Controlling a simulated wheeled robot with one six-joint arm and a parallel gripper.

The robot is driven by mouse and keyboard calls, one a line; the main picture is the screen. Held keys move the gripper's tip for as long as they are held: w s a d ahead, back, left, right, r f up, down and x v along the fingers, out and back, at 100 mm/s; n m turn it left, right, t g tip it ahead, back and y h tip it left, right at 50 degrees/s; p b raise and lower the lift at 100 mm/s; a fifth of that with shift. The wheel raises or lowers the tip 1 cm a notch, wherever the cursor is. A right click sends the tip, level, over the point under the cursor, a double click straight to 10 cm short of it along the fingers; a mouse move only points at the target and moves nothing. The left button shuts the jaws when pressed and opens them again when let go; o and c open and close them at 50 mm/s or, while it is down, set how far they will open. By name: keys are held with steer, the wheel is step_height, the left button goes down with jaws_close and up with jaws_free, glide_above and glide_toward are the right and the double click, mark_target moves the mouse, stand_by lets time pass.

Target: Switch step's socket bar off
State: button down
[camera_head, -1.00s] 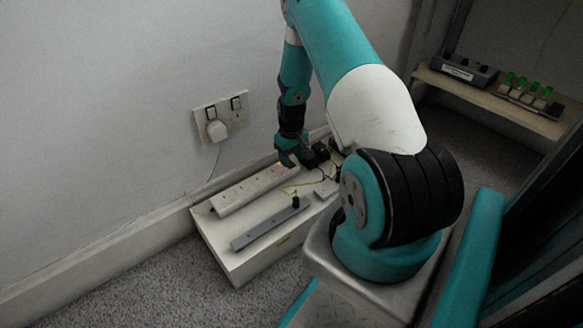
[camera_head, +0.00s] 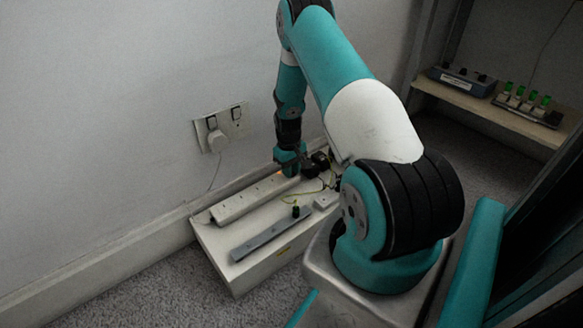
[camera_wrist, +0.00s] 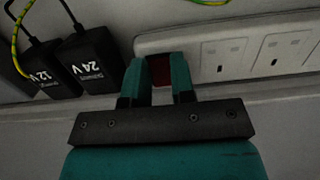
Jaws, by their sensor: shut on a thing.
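The white socket bar (camera_head: 240,204) lies along the wall side of the low white step (camera_head: 228,262). It also shows in the wrist view (camera_wrist: 240,55), with several sockets to the right and a dark red switch (camera_wrist: 158,71) at its left end. My gripper (camera_head: 291,172) is down at the bar's far end. In the wrist view its two teal fingers (camera_wrist: 158,80) stand either side of the red switch and are shut on it. The fingers hide the switch's sides and part of the bar around it.
Two black adapters, marked 12 V (camera_wrist: 38,68) and 24 V (camera_wrist: 90,62), sit left of the fingers. A grey bar (camera_head: 270,234) lies on the step's front. A shelf (camera_head: 480,108) with devices stands back right.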

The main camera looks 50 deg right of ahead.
steer(key=shift+w+g+y+p, duration=0.15)
steer(key=shift+g+y+p, duration=0.2)
steer(key=shift+g, duration=0.65)
steer(key=c, duration=1)
jaws_free()
steer(key=shift+o, duration=0.2)
steer(key=shift+r, duration=0.15)
step_height(320, 180, up, 20)
steer(key=p, duration=1)
